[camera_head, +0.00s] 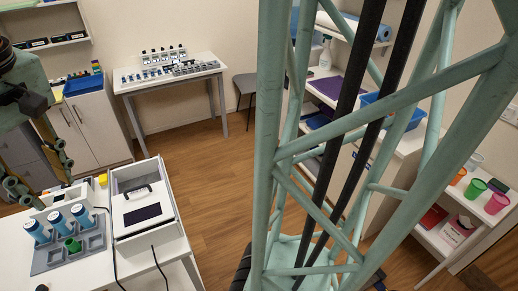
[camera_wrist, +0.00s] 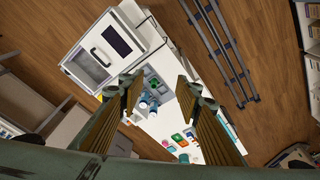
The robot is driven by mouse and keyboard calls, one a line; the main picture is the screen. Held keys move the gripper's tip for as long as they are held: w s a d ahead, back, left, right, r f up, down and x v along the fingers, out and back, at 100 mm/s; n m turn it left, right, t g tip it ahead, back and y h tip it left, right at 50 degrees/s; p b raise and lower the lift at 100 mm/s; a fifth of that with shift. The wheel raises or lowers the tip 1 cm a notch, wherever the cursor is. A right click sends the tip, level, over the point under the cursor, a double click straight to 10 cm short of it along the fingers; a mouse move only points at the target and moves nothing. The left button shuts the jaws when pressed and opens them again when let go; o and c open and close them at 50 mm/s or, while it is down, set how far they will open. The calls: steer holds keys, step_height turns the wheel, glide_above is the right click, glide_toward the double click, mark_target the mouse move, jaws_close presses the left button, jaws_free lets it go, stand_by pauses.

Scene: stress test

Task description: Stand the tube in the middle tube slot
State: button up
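A grey rack (camera_head: 48,262) with square slots stands on the white table at the lower left of the head view. Other slots look empty. I cannot tell which is the task's tube. In the wrist view the rack (camera_wrist: 160,88) is small, beyond my gripper (camera_wrist: 159,82). My gripper is wide open with nothing between its fingers, well above the table. In the head view it is partly cut off at the left edge.
A white lidded box (camera_head: 143,200) stands right beside the rack, with dark cables along the table. Small coloured pieces (camera_wrist: 180,138) lie on the table in the wrist view. A back table (camera_head: 170,80) and shelving stand farther off, with open floor between.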

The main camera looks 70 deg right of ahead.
steer(key=s+r, duration=0.2)
steer(key=s, duration=0.8)
steer(key=s+r+t, duration=0.1)
steer(key=s+r, duration=0.1)
steer(key=s, duration=0.7)
steer(key=shift+s+d+t, duration=0.3)
steer(key=shift+s, duration=0.05)
steer(key=shift+s, duration=0.15)
steer(key=shift+r, duration=0.1)
steer(key=shift+c, duration=0.4)
